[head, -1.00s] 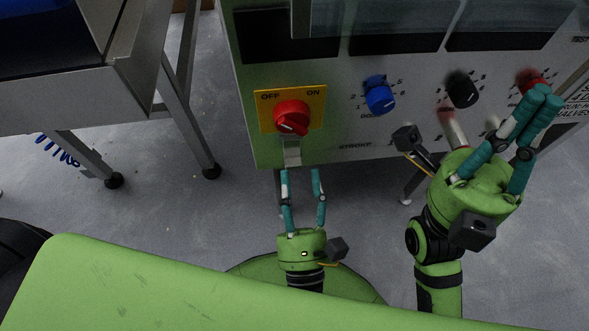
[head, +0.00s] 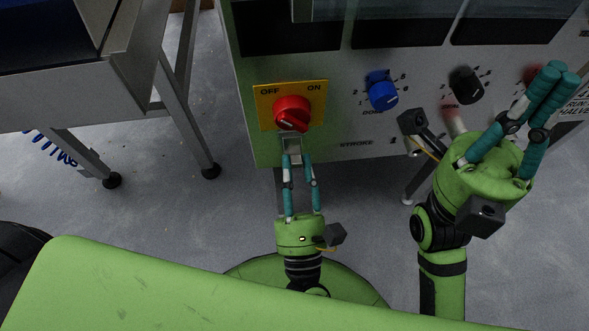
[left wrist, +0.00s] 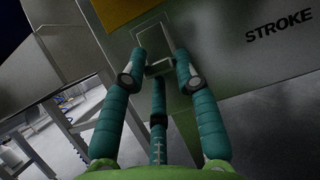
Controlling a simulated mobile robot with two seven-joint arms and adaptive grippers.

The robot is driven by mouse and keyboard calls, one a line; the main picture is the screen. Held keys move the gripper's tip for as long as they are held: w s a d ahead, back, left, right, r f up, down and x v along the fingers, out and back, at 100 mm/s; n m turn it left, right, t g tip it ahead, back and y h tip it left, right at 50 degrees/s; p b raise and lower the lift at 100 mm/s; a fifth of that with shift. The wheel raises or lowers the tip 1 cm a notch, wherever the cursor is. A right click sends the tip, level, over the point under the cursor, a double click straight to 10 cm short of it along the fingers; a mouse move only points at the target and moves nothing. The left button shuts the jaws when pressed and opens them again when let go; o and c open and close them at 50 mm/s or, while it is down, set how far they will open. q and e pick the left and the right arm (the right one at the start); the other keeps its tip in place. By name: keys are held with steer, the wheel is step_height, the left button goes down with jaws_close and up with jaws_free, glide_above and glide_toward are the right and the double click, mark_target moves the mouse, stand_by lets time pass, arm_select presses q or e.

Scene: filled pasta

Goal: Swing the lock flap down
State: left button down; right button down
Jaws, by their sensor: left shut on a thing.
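The lock flap (head: 292,143) is a small grey metal piece with a rectangular frame, just below the red OFF/ON knob (head: 291,112). It also shows in the left wrist view (left wrist: 154,42), with its lower end between my fingertips. My left gripper (head: 297,159) comes from below and is shut on the flap, with teal fingers on either side of its lower end. The exact contact is too small to tell. My right gripper (head: 562,73) is at the right with its fingertips together, in front of the panel, and nothing shows in it.
The machine panel (head: 345,120) carries a yellow plate (head: 262,92), a blue knob (head: 381,91) and a black knob (head: 466,85). A metal table (head: 130,90) stands at the left. The floor (head: 240,205) between table and machine is clear.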

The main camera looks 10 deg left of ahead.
arm_select(q)
steer(key=shift+w+t, duration=0.1)
steer(key=shift+t, duration=0.2)
steer(key=shift+r, duration=0.2)
steer(key=c, duration=1)
jaws_free()
steer(key=shift+o, duration=0.2)
steer(key=shift+f, duration=0.15)
steer(key=shift+s+d+f, duration=0.15)
steer(key=shift+s+f, duration=0.05)
steer(key=shift+s, duration=0.1)
steer(key=v, duration=1.1)
